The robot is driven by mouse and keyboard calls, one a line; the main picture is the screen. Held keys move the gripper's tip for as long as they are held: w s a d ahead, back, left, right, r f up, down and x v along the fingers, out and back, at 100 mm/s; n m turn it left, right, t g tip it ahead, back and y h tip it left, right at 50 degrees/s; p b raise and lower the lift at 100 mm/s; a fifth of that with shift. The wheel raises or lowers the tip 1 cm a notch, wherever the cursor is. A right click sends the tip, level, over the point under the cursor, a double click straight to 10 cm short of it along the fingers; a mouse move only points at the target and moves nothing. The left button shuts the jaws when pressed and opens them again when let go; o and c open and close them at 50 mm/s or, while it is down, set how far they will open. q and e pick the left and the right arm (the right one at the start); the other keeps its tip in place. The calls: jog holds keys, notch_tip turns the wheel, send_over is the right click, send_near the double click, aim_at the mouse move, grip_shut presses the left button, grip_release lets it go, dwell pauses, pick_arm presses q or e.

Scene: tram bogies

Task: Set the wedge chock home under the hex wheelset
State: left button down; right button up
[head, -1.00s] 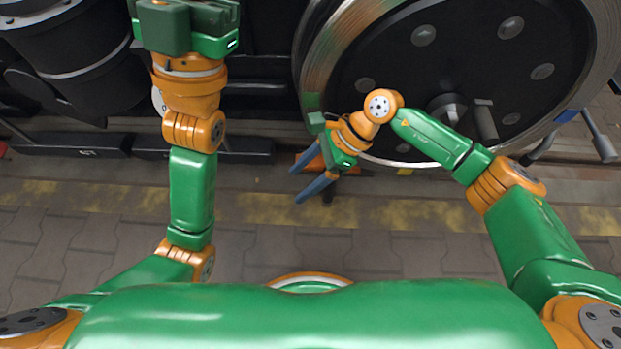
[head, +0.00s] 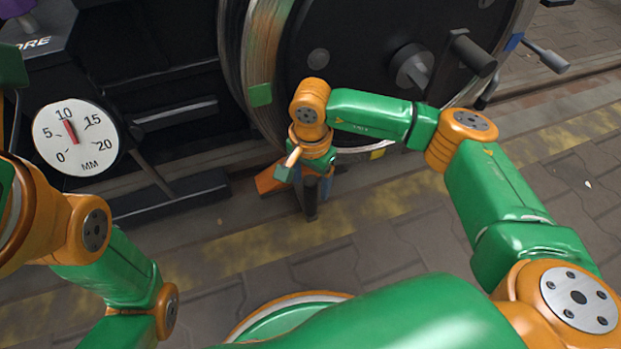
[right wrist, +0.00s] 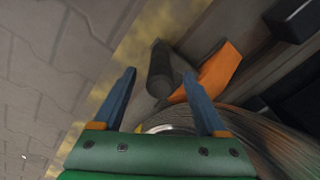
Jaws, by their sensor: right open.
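The wedge chock (head: 270,181) is orange with a dark upright handle (head: 311,196). It lies on the ground at the lower left of the large black wheel (head: 370,50) with a bright metal rim; whether it touches the rim is unclear. My right gripper (head: 318,190) is open at the chock. In the right wrist view my right gripper (right wrist: 158,73) has its two blue fingers apart, with the handle (right wrist: 160,70) between them. The orange wedge (right wrist: 219,70) lies beyond the right-hand finger there. Only my left arm shows at the left edge; its fingers are out of frame.
A white dial gauge (head: 75,138) marked in MM stands at the left in front of dark bogie parts. A dark block (head: 170,198) lies on the ground below it. A handle (head: 545,55) sticks out at the wheel's right. Paving with a yellow stripe (head: 420,195) is clear.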

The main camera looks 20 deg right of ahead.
aim_at(311, 197)
notch_tip(311, 197, down, 6)
jog(key=b, duration=0.4)
jog(key=shift+f, duration=0.15)
grip_shut()
dwell(1.0)
